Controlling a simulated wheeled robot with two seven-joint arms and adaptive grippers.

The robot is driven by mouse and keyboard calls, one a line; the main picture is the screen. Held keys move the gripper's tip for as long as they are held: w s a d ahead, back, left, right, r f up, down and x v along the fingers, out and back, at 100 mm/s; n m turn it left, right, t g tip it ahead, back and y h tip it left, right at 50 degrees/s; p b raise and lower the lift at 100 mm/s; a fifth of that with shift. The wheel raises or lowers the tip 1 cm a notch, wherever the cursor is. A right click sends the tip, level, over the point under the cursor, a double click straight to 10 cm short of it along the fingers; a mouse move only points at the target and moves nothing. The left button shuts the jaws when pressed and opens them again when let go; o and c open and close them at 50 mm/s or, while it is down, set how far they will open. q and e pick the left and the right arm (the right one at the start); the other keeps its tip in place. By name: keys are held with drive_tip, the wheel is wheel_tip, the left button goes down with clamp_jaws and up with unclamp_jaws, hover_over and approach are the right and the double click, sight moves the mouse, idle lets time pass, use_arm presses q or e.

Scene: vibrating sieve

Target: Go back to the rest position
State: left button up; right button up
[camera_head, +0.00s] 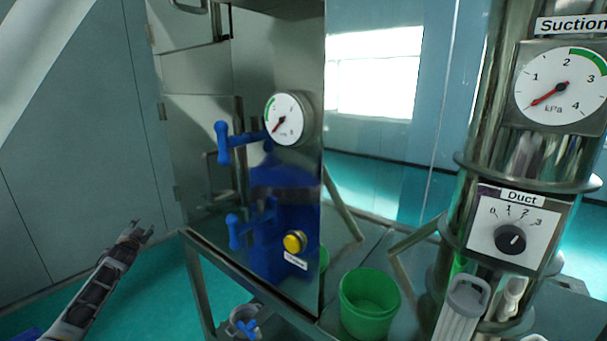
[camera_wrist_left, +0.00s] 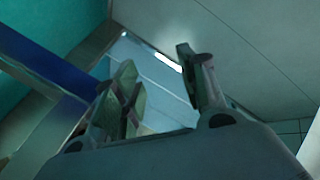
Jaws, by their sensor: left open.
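My left gripper (camera_head: 139,234) is at the lower left in the head view, at the end of my left arm. It is open and empty, in free air to the left of the steel cabinet and apart from it. In the left wrist view its two fingers (camera_wrist_left: 160,92) stand apart with nothing between them. My right gripper is not in either view.
The steel cabinet (camera_head: 222,140) has blue handles (camera_head: 223,142), a gauge (camera_head: 286,118) and a yellow button (camera_head: 294,242). A green bucket (camera_head: 369,302) stands right of it. A metal column with a suction gauge (camera_head: 560,88) and duct dial (camera_head: 509,238) is at right.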

use_arm(q)
drive_tip(key=s+d+f+n+g+h, duration=0.15)
drive_tip(key=s+d+f, duration=0.35)
drive_tip(key=f, duration=0.9)
drive_tip(key=s+d+f+g, duration=0.25)
drive_tip(key=s+f, duration=0.55)
drive_tip(key=f, duration=0.6)
drive_tip(key=s+d+f+g+h, duration=0.1)
drive_tip(key=s+d+f+g, duration=0.15)
drive_tip(key=s+f, duration=0.75)
drive_tip(key=s+d+f+g, duration=0.1)
drive_tip(key=s+d+f, duration=0.2)
drive_tip(key=s+f, duration=0.3)
drive_tip(key=s+d+f+g+h, duration=0.1)
drive_tip(key=s+d+f, duration=0.3)
drive_tip(key=f, duration=0.3)
drive_tip(key=s+d+f+g, duration=0.1)
drive_tip(key=s+d+f, duration=0.2)
drive_tip(key=s+f, duration=0.3)
drive_tip(key=s+d+f+g, duration=0.1)
drive_tip(key=s+d+f, duration=0.3)
drive_tip(key=s, duration=0.8)
drive_tip(key=s+d+f+g+h, duration=0.1)
drive_tip(key=s+d+f, duration=0.3)
drive_tip(key=s, duration=0.9)
drive_tip(key=s+d+f+g, duration=0.3)
drive_tip(key=s+d+f, duration=0.1)
drive_tip(key=s, duration=0.9)
drive_tip(key=shift+d+f+h, duration=0.35)
drive_tip(key=shift+f, duration=0.2)
